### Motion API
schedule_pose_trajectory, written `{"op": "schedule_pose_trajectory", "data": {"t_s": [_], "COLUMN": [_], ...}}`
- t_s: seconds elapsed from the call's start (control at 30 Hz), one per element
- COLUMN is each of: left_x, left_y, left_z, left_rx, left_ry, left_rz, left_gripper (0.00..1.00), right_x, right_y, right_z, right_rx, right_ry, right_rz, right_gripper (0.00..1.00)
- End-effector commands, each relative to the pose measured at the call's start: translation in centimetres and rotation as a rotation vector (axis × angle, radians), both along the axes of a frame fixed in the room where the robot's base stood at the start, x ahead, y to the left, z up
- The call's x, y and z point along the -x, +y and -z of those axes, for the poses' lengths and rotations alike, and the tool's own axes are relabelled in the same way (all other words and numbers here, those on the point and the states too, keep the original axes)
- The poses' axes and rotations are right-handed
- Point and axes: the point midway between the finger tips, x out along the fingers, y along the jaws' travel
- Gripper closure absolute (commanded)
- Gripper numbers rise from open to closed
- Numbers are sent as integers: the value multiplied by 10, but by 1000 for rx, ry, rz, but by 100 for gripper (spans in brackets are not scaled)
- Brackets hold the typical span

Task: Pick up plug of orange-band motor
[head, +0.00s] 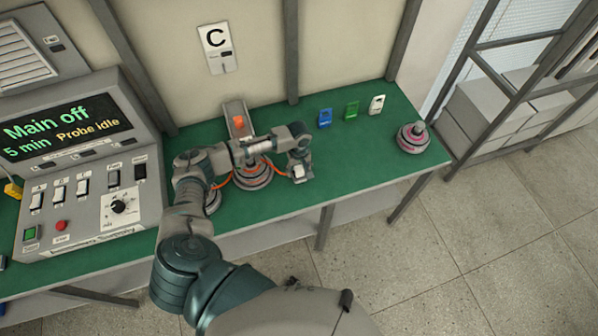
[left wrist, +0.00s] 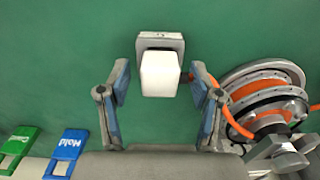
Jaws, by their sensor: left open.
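The orange-band motor (head: 254,181) stands on the green bench, partly covered by my left arm. In the left wrist view the motor (left wrist: 262,98) is at the right, with an orange cable running from it behind the right finger. The plug (left wrist: 160,75) is a white block with a grey plate at its far end. It also shows below my wrist in the head view (head: 299,173). My left gripper (left wrist: 160,84) is open, with one finger on each side of the plug and a visible gap to both. In the head view my left gripper (head: 299,164) is over the plug. My right gripper is out of view.
A pink-band motor (head: 413,138) stands at the bench's right end. Blue (head: 325,118), green (head: 351,110) and white (head: 376,104) tags lie along the back. Another motor (head: 212,201) is partly hidden by my arm. A control console (head: 85,170) fills the left.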

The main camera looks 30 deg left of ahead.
Motion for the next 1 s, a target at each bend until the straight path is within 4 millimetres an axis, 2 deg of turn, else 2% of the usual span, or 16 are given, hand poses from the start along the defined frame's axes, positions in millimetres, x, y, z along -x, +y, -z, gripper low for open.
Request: {"op": "schedule_pose_trajectory", "data": {"t_s": [0.13, 0.3, 0.4, 0.77, 1.0], "left_x": [0, 0, 0, 0, 0], "left_y": [0, 0, 0, -1, -1], "left_z": [0, 0, 0, -3, -29], "left_rx": [0, 1, 1, 1, 2], "left_ry": [0, 1, 1, 0, -2], "left_rz": [1, 1, 1, 1, 2], "left_gripper": [35, 78, 100, 100, 100], "right_x": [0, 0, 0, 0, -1], "right_y": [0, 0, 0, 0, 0], "right_z": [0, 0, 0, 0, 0], "right_rx": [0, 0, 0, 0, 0], "right_ry": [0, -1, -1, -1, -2], "right_rz": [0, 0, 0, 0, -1], "right_gripper": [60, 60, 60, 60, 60]}}
